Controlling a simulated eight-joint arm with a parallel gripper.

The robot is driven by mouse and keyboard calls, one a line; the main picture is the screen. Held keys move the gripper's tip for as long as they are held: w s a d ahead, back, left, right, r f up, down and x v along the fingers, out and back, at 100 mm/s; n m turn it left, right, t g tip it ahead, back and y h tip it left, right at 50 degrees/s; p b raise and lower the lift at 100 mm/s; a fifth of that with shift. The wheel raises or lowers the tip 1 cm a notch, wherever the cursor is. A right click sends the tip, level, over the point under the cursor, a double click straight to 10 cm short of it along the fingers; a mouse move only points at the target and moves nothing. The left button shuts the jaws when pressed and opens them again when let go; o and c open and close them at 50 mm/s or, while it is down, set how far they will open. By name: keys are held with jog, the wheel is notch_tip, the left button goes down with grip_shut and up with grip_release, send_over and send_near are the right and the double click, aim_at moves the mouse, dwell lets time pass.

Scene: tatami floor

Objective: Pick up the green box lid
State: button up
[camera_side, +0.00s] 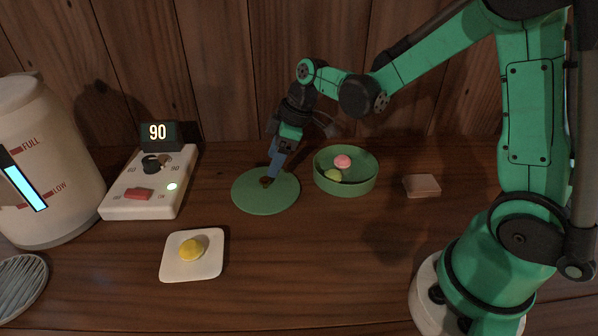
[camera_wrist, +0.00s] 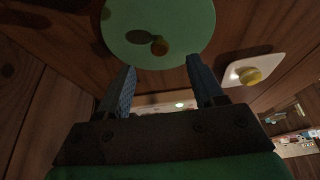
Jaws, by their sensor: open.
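The green box lid (camera_side: 262,198) is a flat round disc with a small brown knob (camera_wrist: 160,46) on top. It lies on the wooden surface, left of the open green box (camera_side: 371,183). My gripper (camera_side: 272,174) points down over the lid, its fingertips close to the knob. In the wrist view my gripper (camera_wrist: 161,68) is open and empty. The lid (camera_wrist: 180,18) and its knob lie just beyond the fingertips, with the knob lined up between them. Whether a finger touches the lid or knob is unclear.
The box holds a pink ball (camera_side: 342,161) and a green ball (camera_side: 333,175). A control unit (camera_side: 147,203) reading 90 and a kettle (camera_side: 75,200) stand left. A small pinkish block (camera_side: 422,185) lies right.

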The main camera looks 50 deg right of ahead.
aim_at(266, 179)
jog(key=shift+x, duration=2.65)
grip_shut()
